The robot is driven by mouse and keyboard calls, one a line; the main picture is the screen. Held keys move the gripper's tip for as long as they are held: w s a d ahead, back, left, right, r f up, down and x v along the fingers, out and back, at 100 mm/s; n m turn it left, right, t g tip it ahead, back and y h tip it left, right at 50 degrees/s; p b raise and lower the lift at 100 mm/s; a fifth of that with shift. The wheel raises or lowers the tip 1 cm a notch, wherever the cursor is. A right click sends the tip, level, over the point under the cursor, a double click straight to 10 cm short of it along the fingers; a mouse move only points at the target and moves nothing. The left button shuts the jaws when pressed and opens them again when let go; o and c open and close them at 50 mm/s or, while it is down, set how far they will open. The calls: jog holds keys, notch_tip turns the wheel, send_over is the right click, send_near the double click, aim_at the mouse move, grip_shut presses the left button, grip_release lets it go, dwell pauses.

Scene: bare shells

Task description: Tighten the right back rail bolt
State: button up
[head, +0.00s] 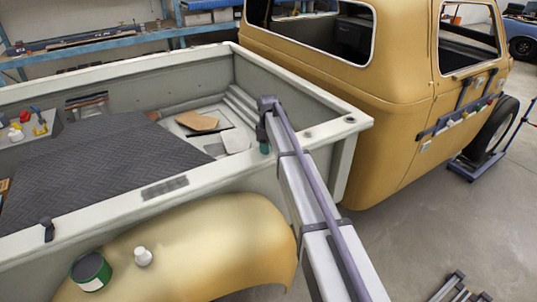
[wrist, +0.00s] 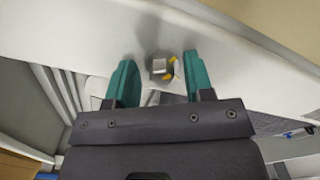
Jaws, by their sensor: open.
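In the wrist view a square grey bolt head (wrist: 159,66) sits on a round base on the pale rail (wrist: 240,45). Yellow marks show beside its right side. My gripper (wrist: 159,78) is open, with one teal finger to the left of the bolt and one to the right. Gaps show between the fingers and the bolt head, and it is not gripped. In the head view my gripper (head: 264,148) is small at the inner side of the pale bed rail (head: 300,103). The bolt under it is hidden there by my arm.
A dark round fitting (head: 349,119) sits on the rail's corner. The yellow cab (head: 400,110) stands close behind the bed. A tan board (head: 197,121) lies in the bed.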

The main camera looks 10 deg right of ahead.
jog(key=shift+r, duration=0.1)
grip_shut()
dwell(0.3)
jog(key=shift+m, duration=0.4)
jog(key=m, duration=0.3)
jog(key=shift+s+m, duration=0.1)
jog(key=shift+m, duration=0.2)
jog(key=m, duration=0.4)
jog(key=shift+a, duration=0.15)
jog(key=m, duration=0.5)
jog(key=shift+a, duration=0.1)
jog(key=m, duration=0.4)
jog(key=shift+m, duration=0.3)
